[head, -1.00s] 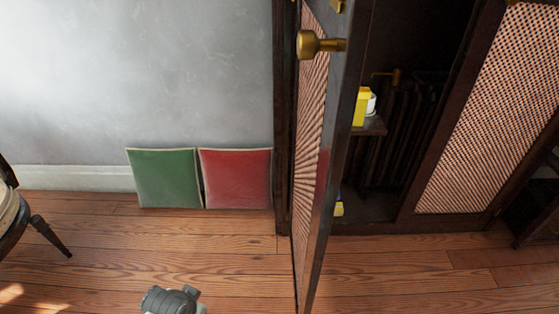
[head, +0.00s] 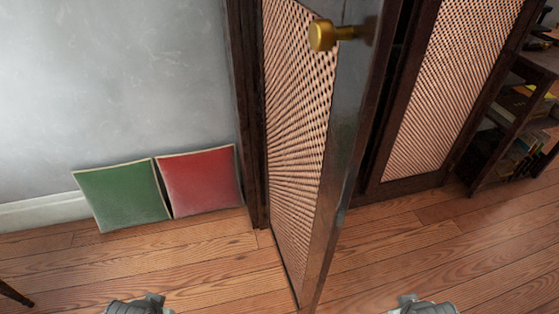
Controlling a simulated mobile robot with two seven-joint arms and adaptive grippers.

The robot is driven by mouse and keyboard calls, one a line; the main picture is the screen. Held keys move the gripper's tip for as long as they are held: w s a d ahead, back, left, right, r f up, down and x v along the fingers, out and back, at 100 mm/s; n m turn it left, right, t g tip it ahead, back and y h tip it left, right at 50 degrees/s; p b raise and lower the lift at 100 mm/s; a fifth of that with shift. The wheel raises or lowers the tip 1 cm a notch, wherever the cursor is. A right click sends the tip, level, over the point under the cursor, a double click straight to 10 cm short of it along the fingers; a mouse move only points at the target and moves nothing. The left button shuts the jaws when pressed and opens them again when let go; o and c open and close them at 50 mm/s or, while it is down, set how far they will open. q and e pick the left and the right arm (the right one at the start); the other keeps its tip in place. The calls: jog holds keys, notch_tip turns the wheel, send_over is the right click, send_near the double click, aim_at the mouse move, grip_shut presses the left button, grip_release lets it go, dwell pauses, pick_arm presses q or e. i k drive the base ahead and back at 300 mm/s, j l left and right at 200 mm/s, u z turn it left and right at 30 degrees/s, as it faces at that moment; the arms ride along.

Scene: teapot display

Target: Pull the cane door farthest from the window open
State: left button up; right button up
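A cane door (head: 300,150) with a dark wooden frame stands swung out from the cabinet, seen at a steep angle. Its round brass knob (head: 322,35) is near the top of the view. A second cane door (head: 450,85), to the right, looks closed. No window is in view, so distance from it cannot be judged. Grey parts of my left gripper (head: 140,306) and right gripper (head: 424,308) show at the bottom edge, on either side of the open door and apart from it. Their fingers cannot be made out.
A green cushion (head: 122,194) and a red cushion (head: 200,181) lean against the grey wall, left of the cabinet. A dark shelf (head: 505,120) with books stands at the right. The wooden floor (head: 400,245) right of the open door is clear.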

aim_at(458, 51)
jog(key=l+u, duration=0.3)
jog(key=l, duration=0.45)
jog(key=l+u, duration=0.25)
jog(key=l, duration=0.55)
jog(key=k+l+u, duration=0.1)
jog(key=l+u, duration=0.2)
jog(key=l, duration=0.45)
